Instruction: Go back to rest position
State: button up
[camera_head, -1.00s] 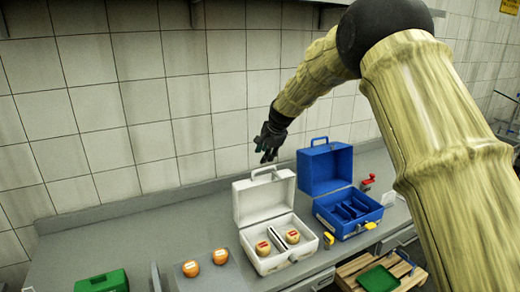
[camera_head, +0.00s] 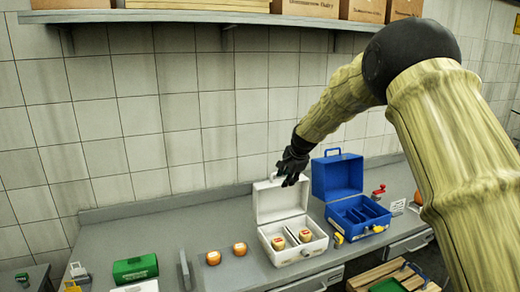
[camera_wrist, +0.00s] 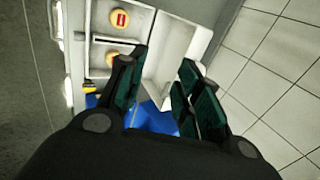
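My gripper (camera_head: 291,172) is at the end of my raised arm, in front of the tiled wall and just above the open lid of the white case (camera_head: 281,200). In the wrist view my gripper (camera_wrist: 160,84) has its green-padded fingers apart with nothing between them. The white case lies beyond the fingers there. Two cheese wheels with red labels, one on the left (camera_head: 279,243) and one on the right (camera_head: 305,235), sit in the white case, on either side of its divider.
An open blue case (camera_head: 340,177) stands right of the white one. Two orange wheels (camera_head: 240,249) lie on the grey counter (camera_head: 150,222) to the left, with a green case (camera_head: 135,268) further left. A shelf (camera_head: 190,17) with cardboard boxes runs above.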

jog(key=s+d+f+n+g+b, duration=0.1)
jog(key=s+d+f, duration=0.15)
jog(key=f, duration=0.65)
jog(key=s+d+f+n+h+b, duration=0.1)
jog(key=s+f, duration=0.3)
jog(key=f, duration=0.5)
jog(key=s+d+f+n+g+b, duration=0.1)
jog(key=s+d+f, duration=0.15)
jog(key=f, duration=0.65)
jog(key=s+d+f+n+g+h+b, duration=0.1)
jog(key=s+d+f+n+b, duration=0.1)
jog(key=s+f, duration=1)
jog(key=s+d+f+n+b, duration=0.2)
jog(key=s+f+b, duration=0.1)
jog(key=s+f, duration=0.85)
jog(key=s+d+f+n+g+b, duration=0.1)
jog(key=s+f+n, duration=0.1)
jog(key=s, duration=1)
jog(key=s+d+f+n+g+b, duration=0.1)
jog(key=s+f, duration=0.4)
jog(key=s, duration=0.6)
jog(key=s+f+n+b, duration=0.3)
jog(key=s, duration=0.9)
jog(key=shift+s+d+f+g, duration=0.25)
jog(key=shift+s+d+g, duration=0.05)
jog(key=shift+d+g, duration=0.1)
